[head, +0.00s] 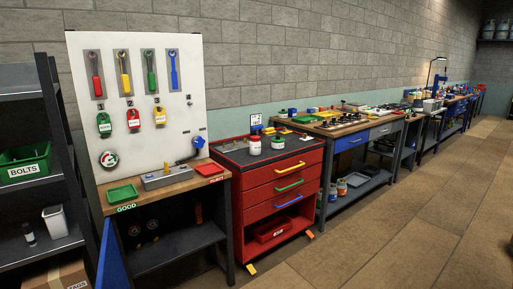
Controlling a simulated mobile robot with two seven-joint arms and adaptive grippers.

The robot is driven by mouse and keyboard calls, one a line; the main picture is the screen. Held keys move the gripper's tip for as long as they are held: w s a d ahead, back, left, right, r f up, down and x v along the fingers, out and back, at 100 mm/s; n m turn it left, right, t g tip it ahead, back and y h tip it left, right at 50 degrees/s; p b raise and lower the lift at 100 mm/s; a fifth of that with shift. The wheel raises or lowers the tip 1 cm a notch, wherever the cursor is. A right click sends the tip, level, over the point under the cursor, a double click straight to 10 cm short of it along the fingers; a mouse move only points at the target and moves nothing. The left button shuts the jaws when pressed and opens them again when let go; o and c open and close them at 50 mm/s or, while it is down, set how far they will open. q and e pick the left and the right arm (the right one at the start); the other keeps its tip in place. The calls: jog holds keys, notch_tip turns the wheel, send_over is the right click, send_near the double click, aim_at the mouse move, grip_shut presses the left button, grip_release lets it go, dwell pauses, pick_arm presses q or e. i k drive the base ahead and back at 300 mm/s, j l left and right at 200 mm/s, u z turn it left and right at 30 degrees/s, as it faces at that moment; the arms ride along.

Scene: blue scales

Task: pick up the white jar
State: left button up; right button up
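Neither of my grippers shows in the head view.
A wooden bench (165,188) with a green tray (122,194) and a white tool board (140,100) stands left of the cabinet. A dark shelf with a green bolts bin (25,165) is at far left. A long workbench runs right. The floor (400,220) in front is clear.

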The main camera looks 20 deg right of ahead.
aim_at(255, 146)
jog(key=i+l, duration=0.1)
jog(key=l, duration=0.2)
jog(key=i+l+u, duration=0.1)
jog(key=l, duration=0.55)
jog(key=i+l+u, duration=0.2)
jog(key=i+l, duration=0.15)
jog(key=l, duration=0.25)
jog(key=i+l, duration=0.15)
jog(key=l, duration=0.15)
jog(key=i+u, duration=0.05)
